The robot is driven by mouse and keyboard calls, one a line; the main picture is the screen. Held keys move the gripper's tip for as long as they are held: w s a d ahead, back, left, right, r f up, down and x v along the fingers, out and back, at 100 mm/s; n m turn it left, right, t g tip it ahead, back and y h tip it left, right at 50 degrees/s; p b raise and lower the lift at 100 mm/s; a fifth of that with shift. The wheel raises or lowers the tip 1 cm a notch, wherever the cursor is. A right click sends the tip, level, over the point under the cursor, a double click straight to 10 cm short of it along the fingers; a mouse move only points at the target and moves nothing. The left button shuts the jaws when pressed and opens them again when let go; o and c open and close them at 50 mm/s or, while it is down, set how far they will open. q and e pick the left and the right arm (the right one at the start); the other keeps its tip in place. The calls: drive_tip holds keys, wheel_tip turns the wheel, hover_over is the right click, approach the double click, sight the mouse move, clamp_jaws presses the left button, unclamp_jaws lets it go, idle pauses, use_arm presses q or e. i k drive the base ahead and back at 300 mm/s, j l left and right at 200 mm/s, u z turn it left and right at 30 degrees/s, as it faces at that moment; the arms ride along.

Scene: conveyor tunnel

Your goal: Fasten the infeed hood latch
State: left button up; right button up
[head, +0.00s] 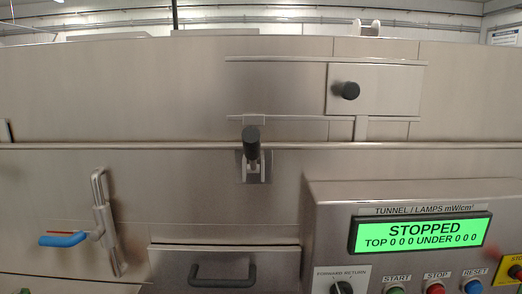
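The hood (120,90) is a wide brushed-steel cover across the upper part of the head view. A horizontal seam runs along its lower edge. A latch with a black grip (251,139) sits near the middle, on a steel bracket (256,172) just below the seam. Its grip points up and overlaps the seam. A small steel catch plate (254,119) shows on the hood right above the grip. I cannot tell whether the latch is hooked. Neither of my grippers is in view.
A sliding panel with a black knob (347,91) is at upper right. A blue-handled valve (63,240) on a vertical pipe is at lower left. A drawer handle (222,275) is below the latch. A control box with a green display (420,233) reading STOPPED protrudes at lower right.

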sight(250, 135)
drive_tip(key=l, duration=1.05)
drive_tip(key=l+u, duration=0.15)
drive_tip(key=l, duration=0.85)
